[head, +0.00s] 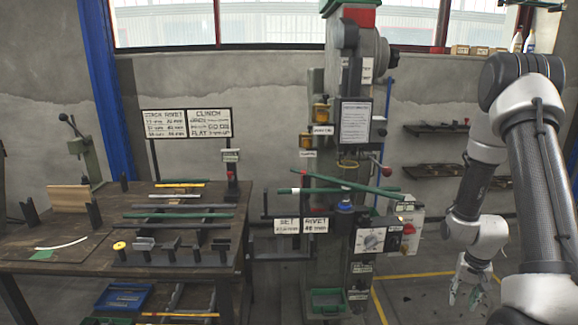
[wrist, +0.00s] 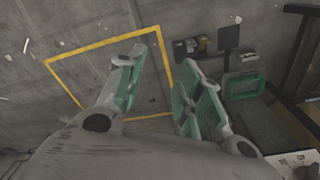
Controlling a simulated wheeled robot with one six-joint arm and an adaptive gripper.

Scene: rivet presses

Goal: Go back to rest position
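My gripper (head: 469,284) hangs at the lower right of the head view, to the right of the rivet press (head: 347,150) and apart from it. My grey and black arm bends down to it from the right edge. In the wrist view my gripper (wrist: 160,85) has its green-padded fingers spread apart, with only the floor showing between them. Nothing is held. The fingers point toward the floor.
A workbench (head: 80,262) with rods on a rack stands at the left. A green rod (head: 345,184) lies across the press. A yellow floor line (head: 420,275) runs beside the press, also in the wrist view (wrist: 60,85). Wall shelves (head: 437,129) are behind my arm.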

